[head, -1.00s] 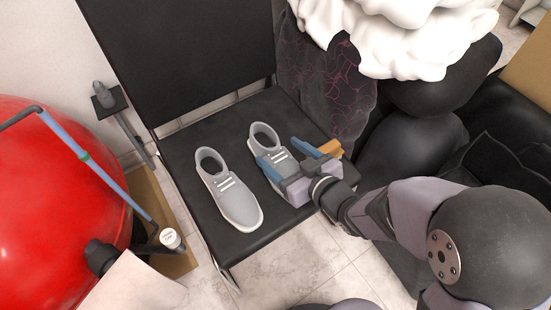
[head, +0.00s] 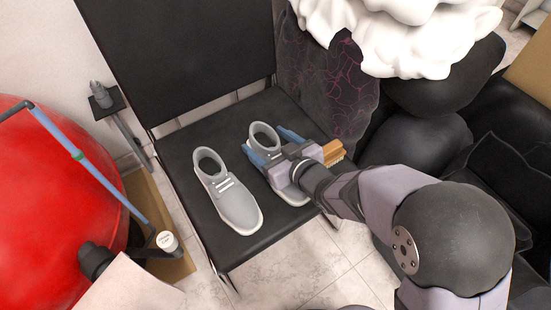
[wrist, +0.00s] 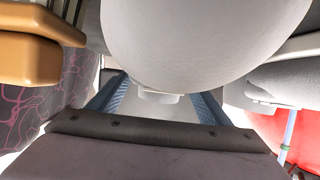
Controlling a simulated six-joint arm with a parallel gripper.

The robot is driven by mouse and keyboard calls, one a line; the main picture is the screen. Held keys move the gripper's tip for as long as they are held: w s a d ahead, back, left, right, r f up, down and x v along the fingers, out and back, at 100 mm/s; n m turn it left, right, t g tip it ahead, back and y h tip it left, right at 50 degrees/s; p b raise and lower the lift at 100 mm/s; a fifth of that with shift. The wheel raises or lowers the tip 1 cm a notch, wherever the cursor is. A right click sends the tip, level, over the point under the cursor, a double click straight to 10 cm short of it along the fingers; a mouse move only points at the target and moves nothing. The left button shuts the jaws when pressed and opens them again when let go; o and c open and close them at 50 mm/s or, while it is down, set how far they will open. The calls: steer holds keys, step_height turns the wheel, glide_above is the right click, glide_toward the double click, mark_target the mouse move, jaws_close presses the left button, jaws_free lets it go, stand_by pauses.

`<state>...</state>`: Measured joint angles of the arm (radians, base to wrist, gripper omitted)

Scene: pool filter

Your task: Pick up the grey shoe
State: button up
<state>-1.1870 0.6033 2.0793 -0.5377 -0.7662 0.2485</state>
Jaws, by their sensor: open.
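Two grey shoes with white laces stand side by side on the black chair seat (head: 187,150): a left shoe (head: 232,203) and a right shoe (head: 262,134). My gripper (head: 268,145) is open over the right shoe, one blue finger on each side of it in the head view. The gripper body covers the middle of that shoe, and its toe shows below. In the wrist view a pale rounded surface, which looks like the right shoe (wrist: 200,40), fills the top, with the blue fingers of my gripper (wrist: 160,105) spread below. Contact cannot be told.
A wooden brush (head: 334,153) lies just right of my gripper and shows large in the wrist view (wrist: 30,55). The chair's backrest (head: 185,50) rises behind the shoes. A red tank (head: 45,210) is at left. A dark patterned cloth (head: 325,85) hangs at right.

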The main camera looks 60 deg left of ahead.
steer(key=c, duration=1.4)
